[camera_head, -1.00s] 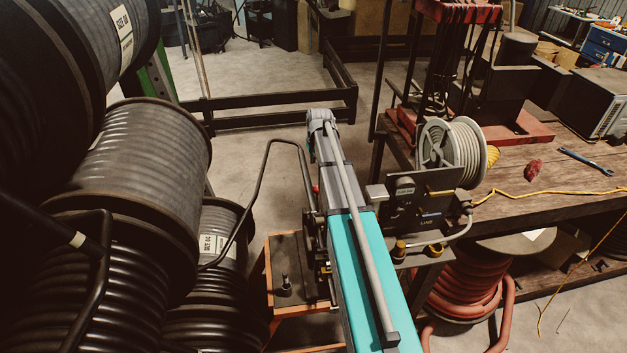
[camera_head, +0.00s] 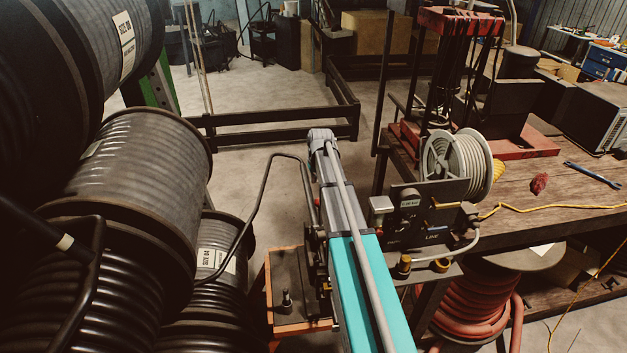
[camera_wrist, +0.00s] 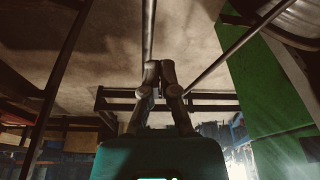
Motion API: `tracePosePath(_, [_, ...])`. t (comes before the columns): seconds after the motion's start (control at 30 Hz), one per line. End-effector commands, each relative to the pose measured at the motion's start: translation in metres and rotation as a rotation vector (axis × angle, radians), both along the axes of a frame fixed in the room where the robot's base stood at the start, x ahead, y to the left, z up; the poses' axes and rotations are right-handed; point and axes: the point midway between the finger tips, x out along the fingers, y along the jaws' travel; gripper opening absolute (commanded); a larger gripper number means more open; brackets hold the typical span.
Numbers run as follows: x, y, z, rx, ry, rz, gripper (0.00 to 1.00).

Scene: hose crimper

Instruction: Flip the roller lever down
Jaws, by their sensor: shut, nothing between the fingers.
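A bent grey metal bar (camera_head: 262,183) rises in an arch in the head view, left of my arm; it looks like the roller lever, but I cannot be sure. Its left limb slopes down to the black reels, and its right limb runs down behind my arm. The fittings at its lower right end are partly hidden. In the wrist view, my gripper (camera_wrist: 160,70) is shut and empty, its fingertips together. A straight bar (camera_wrist: 148,30) shows just beyond the fingertips; contact cannot be told. My gripper cannot be made out in the head view.
Large black hose reels (camera_head: 140,160) crowd the left. A dark control panel (camera_head: 425,215) stands close to the right of my arm. A white hose reel (camera_head: 457,165) sits on the wooden bench (camera_head: 560,185). A low black frame (camera_head: 265,118) lies beyond, with open floor around it.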

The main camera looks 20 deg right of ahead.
Motion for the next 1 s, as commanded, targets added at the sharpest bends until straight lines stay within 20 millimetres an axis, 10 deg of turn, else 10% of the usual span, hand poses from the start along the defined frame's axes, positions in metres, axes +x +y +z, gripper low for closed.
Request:
tracePosePath(0.8, [0.015, -0.002, -0.065, 0.0, 0.0, -0.001, 0.0])
tracePosePath(1.0, [-0.015, 0.002, -0.056, 0.0, 0.0, -0.002, 0.0])
